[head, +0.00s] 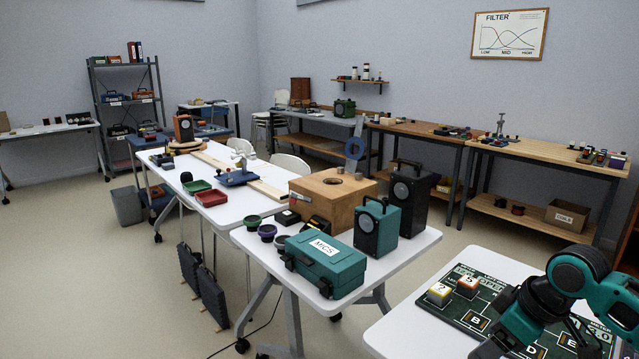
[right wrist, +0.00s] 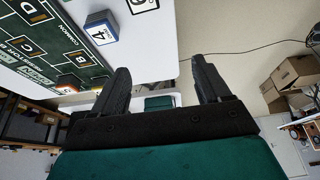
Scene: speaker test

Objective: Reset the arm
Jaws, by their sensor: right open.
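My right arm (head: 575,285), teal and black, comes in at the lower right of the head view, over the dark green lettered board (head: 460,308) on the near white table. My right gripper (right wrist: 162,70) shows in the right wrist view with its two black fingers wide apart and nothing between them. It is beside the board, which also shows at the upper left there (right wrist: 40,45). A blue and white block marked 4 (right wrist: 101,29) stands at the board's edge. My left arm and gripper are in neither view.
Two lettered blocks, one yellow-based (head: 439,294) and one orange (head: 467,285), stand on the board. The middle table holds a teal case (head: 325,264), a teal speaker (head: 377,230) and a black speaker (head: 408,200). Cardboard boxes (right wrist: 290,73) lie at the right of the wrist view.

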